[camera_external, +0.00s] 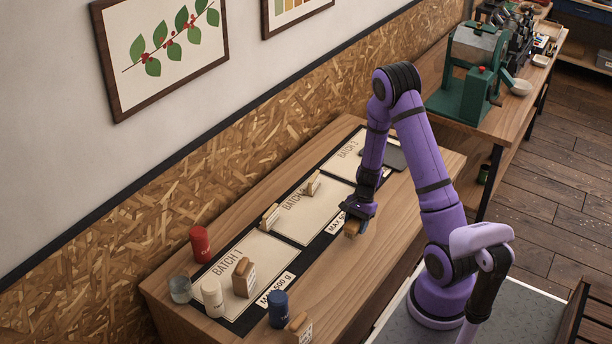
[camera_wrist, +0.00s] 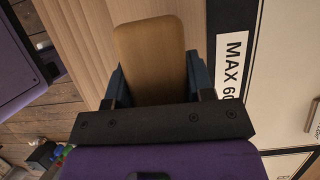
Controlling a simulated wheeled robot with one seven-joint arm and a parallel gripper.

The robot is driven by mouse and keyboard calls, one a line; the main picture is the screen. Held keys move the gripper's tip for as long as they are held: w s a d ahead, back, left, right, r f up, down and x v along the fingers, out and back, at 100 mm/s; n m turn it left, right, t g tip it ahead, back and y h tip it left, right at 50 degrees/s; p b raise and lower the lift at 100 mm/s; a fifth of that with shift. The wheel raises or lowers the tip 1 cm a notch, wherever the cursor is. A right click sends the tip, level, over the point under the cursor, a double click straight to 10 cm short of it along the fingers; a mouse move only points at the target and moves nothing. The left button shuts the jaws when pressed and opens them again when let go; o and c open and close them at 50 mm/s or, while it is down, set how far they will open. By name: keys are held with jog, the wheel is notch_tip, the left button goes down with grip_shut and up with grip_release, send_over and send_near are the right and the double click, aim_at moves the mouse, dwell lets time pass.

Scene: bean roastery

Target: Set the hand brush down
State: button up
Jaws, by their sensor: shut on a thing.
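The hand brush (camera_external: 351,230) shows as a small light-brown wooden block under my gripper (camera_external: 358,211) in the external view. In the wrist view its plain wooden back (camera_wrist: 149,58) lies between the two blue fingers of my gripper (camera_wrist: 152,85), which are shut on it. The brush is over the front part of the wooden table (camera_external: 385,235), beside the "MAX" label strip by the middle batch panel. The bristles are hidden, and I cannot tell whether the brush touches the table.
Pale panels marked BATCH 1 (camera_external: 262,257), BATCH 2 (camera_external: 322,222) and BATCH 3 (camera_external: 345,163) lie on a black mat. A red canister (camera_external: 200,244), a glass (camera_external: 179,289), a cream canister (camera_external: 212,297) and a blue canister (camera_external: 279,309) stand at the near end. Bare wood lies right of the brush.

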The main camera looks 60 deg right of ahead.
send_over(336, 227)
jog(key=d, duration=0.1)
jog(key=shift+w+d+f, duration=0.2)
jog(key=shift+f, duration=0.25)
jog(key=shift+s+f, duration=0.1)
jog(key=shift+f, duration=1.65)
jog(key=shift+f, duration=0.1)
jog(key=o, duration=1)
jog(key=shift+c, duration=0.2)
